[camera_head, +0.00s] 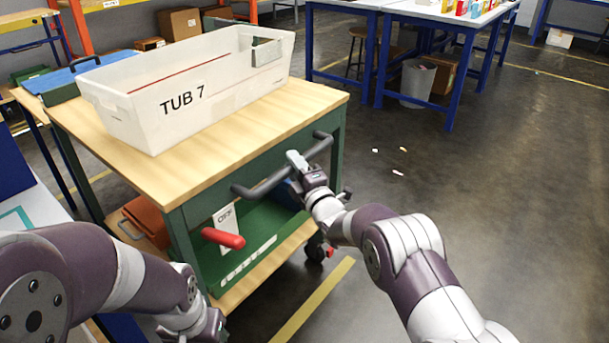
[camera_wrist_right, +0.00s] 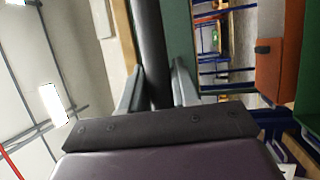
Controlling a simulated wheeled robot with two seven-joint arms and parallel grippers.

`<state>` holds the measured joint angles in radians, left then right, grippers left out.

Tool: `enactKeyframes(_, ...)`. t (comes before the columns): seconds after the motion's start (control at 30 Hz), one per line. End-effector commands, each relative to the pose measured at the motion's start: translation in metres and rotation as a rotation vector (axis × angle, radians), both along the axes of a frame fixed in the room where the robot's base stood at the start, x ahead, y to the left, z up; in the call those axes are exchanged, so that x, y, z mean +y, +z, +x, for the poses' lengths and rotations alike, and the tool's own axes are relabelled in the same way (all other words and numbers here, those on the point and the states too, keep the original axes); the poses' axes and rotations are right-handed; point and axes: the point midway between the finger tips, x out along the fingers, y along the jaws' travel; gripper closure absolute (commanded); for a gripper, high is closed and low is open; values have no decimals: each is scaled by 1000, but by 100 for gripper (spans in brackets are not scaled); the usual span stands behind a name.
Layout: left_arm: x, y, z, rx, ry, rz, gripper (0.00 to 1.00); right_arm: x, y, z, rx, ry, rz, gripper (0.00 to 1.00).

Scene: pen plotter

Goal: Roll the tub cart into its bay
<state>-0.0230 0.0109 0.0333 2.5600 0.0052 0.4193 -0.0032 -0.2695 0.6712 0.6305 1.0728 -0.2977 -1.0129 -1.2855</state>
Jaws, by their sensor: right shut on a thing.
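The tub cart (camera_head: 190,180) has a wooden top, a green frame and a lower shelf. A white tub (camera_head: 200,85) marked "TUB 7" stands on its top. A dark handle bar (camera_head: 266,184) runs along the cart's near side. My right gripper (camera_head: 297,162) is shut on the handle bar; in the right wrist view the bar (camera_wrist_right: 148,45) passes between the two fingers (camera_wrist_right: 158,88). My left gripper (camera_head: 208,328) is at the bottom edge, below and left of the handle; its fingers are mostly cut off. I cannot tell which floor area is the bay.
A red lever (camera_head: 223,238) with an "OFF" tag sticks out under the handle. Yellow tape (camera_head: 313,300) lies on the floor beside the cart. White scraps (camera_head: 397,172) lie on open floor to the right. Blue-legged tables (camera_head: 440,20) and a bin (camera_head: 417,82) stand behind.

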Motion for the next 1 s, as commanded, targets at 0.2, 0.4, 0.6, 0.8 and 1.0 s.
enactKeyframes(0.2,0,-2,0,0,0,0,100,3,1,3,0,0,-1,100)
enactKeyframes(0.4,0,-1,0,0,0,0,100,3,2,3,0,0,-1,100)
enactKeyframes(0.6,0,-1,0,0,0,0,100,3,1,2,0,0,-1,49)
enactKeyframes(0.8,0,0,0,0,0,0,100,2,1,1,0,0,-1,49)
enactKeyframes(1.0,0,14,0,0,0,0,100,-16,-2,-29,4,-2,-2,49)
